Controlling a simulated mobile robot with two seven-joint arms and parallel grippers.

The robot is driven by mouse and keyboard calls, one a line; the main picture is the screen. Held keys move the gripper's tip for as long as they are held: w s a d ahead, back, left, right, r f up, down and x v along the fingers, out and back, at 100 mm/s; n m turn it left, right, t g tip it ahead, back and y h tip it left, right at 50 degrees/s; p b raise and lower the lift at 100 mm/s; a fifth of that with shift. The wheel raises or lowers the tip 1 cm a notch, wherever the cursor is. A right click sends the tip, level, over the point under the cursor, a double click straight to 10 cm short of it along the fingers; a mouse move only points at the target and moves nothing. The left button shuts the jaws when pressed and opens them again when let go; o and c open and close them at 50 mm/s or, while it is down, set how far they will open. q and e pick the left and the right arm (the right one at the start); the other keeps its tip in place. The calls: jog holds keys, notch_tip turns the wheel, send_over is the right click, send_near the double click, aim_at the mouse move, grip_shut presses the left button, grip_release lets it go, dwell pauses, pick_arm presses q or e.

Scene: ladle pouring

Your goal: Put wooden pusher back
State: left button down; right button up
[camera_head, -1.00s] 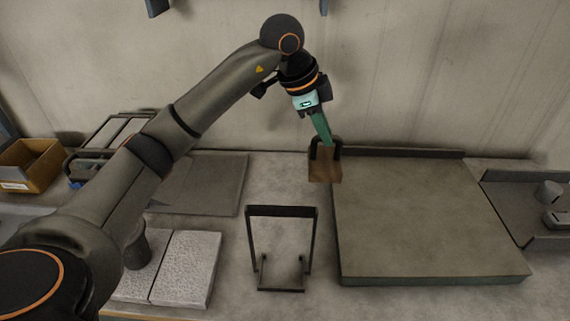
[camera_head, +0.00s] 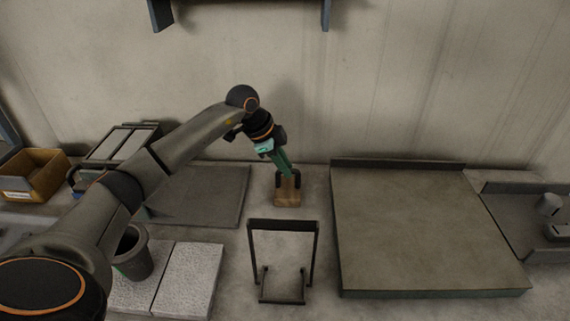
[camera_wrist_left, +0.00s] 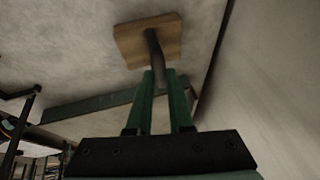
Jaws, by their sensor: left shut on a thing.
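The wooden pusher is a light brown block with a dark handle (camera_head: 287,193). It is at the back of the table near the wall, between the dark grey plate and the large board. My left gripper (camera_head: 286,173) comes down from the upper left and is shut on the pusher's handle. In the left wrist view, the green fingers (camera_wrist_left: 160,98) close around the dark handle, with the wooden block (camera_wrist_left: 135,45) beyond them. The block is at or very close to the tabletop; I cannot tell whether it touches. My right gripper is not in view.
A black wire stand (camera_head: 283,226) stands in front of the pusher. The large board (camera_head: 420,230) is to the right, the dark grey plate (camera_head: 205,190) to the left. A dark cup (camera_head: 133,255) stands by the pale slabs (camera_head: 190,280). A cardboard box (camera_head: 35,175) is far left.

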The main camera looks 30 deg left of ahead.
pick_arm(q)
jog(key=c, duration=0.8)
grip_release()
jog(key=v, duration=1.2)
